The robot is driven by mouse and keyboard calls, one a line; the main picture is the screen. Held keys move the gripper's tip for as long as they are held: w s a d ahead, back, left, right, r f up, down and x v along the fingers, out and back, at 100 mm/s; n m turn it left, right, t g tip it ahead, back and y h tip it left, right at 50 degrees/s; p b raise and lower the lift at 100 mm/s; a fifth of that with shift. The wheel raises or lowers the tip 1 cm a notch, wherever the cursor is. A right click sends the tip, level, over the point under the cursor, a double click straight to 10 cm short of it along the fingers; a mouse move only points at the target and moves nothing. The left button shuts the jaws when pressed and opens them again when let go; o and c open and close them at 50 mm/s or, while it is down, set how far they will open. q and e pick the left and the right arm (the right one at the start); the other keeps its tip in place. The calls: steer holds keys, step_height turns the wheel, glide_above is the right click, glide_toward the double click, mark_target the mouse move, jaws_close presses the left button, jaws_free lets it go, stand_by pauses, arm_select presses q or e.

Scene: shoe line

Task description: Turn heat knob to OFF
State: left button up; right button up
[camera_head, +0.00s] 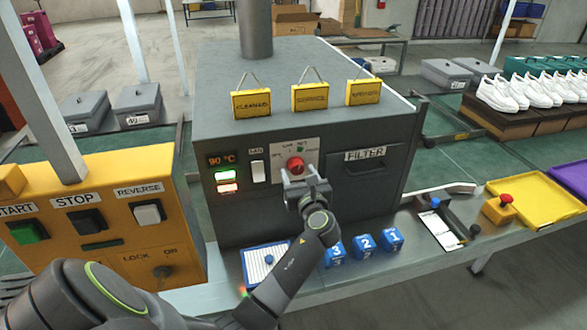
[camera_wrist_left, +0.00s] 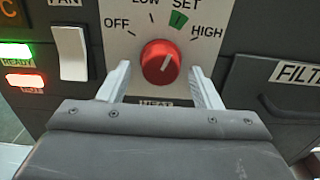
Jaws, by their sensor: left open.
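The red heat knob (camera_head: 296,165) sits on a white dial plate on the front of the grey oven box (camera_head: 230,135). In the left wrist view the knob (camera_wrist_left: 160,63) has a pale pointer mark tilted up and slightly right, toward SET. The plate (camera_wrist_left: 125,45) reads OFF, LOW, SET and HIGH, with a green mark by SET. My left gripper (camera_head: 306,178) is open just in front of the knob. In the wrist view its fingers (camera_wrist_left: 160,85) stand to the lower left and lower right of the knob, apart from it. My right gripper is not in view.
The fan switch (camera_head: 258,171) and a 90 °C display (camera_head: 221,160) are left of the knob; the filter drawer (camera_head: 365,170) is right. A yellow START/STOP/REVERSE panel (camera_head: 100,220) stands at left. Blue numbered blocks (camera_head: 363,246) and a red button box (camera_head: 499,210) are on the counter.

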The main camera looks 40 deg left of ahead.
arm_select(q)
steer(key=shift+w+a, duration=0.1)
steer(key=shift+r, duration=0.1)
steer(key=shift+c, duration=0.5)
steer(key=c, duration=0.9)
